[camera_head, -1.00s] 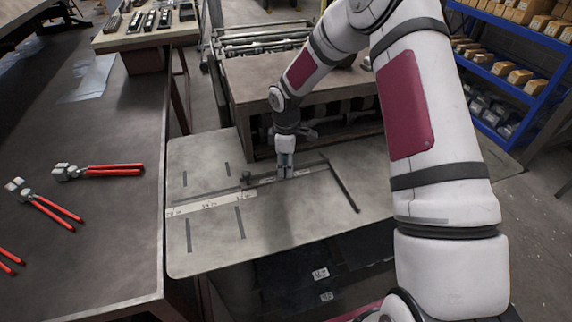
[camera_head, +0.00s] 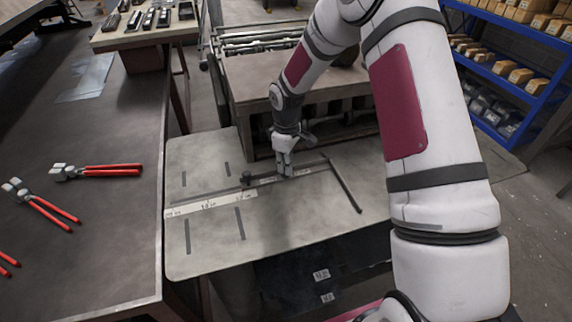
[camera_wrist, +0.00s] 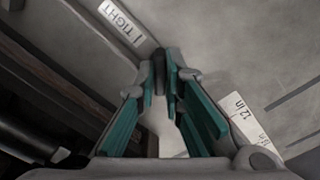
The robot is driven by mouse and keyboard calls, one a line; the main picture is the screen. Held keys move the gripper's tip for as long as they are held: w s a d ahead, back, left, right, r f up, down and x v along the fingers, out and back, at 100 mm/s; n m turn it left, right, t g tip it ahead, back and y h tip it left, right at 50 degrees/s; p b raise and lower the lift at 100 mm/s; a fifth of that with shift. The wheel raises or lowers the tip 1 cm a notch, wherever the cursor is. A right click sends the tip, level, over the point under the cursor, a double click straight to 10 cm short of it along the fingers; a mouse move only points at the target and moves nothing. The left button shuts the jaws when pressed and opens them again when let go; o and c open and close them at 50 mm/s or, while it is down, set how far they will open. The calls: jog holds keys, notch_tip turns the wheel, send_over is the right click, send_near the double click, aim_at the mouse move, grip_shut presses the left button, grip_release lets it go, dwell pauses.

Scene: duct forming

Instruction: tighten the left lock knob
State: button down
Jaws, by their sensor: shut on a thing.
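My gripper (camera_head: 285,170) points down at the grey machine table, at the dark fence bar (camera_head: 325,164). In the wrist view, its teal-padded fingers (camera_wrist: 161,88) close on a small dark thing (camera_wrist: 159,66), which looks like a lock knob. The fingers hide most of it. A label reading "TIGHT" (camera_wrist: 122,22) lies on the table beyond the fingertips. In the head view, another small dark knob (camera_head: 246,178) stands to the left of my gripper, apart from it. I cannot tell from the head view which knob is held.
A white ruler strip (camera_head: 208,205) with inch marks runs along the table (camera_head: 275,235). A dark rod (camera_head: 342,186) lies to the right of my gripper. The machine's body (camera_head: 245,90) rises behind. A workbench (camera_head: 90,235) with red-handled pliers (camera_head: 110,171) stands at left.

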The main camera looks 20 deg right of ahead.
jog(key=m+b, duration=0.1)
jog(key=m, duration=0.3)
jog(key=shift+m, duration=0.3)
jog(key=m+b, duration=0.1)
jog(key=m, duration=0.3)
jog(key=shift+a+m, duration=0.1)
jog(key=shift+m, duration=0.2)
jog(key=c, duration=1.7)
grip_release()
notch_tip(320, 180, up, 12)
jog(key=shift+s+r, duration=0.1)
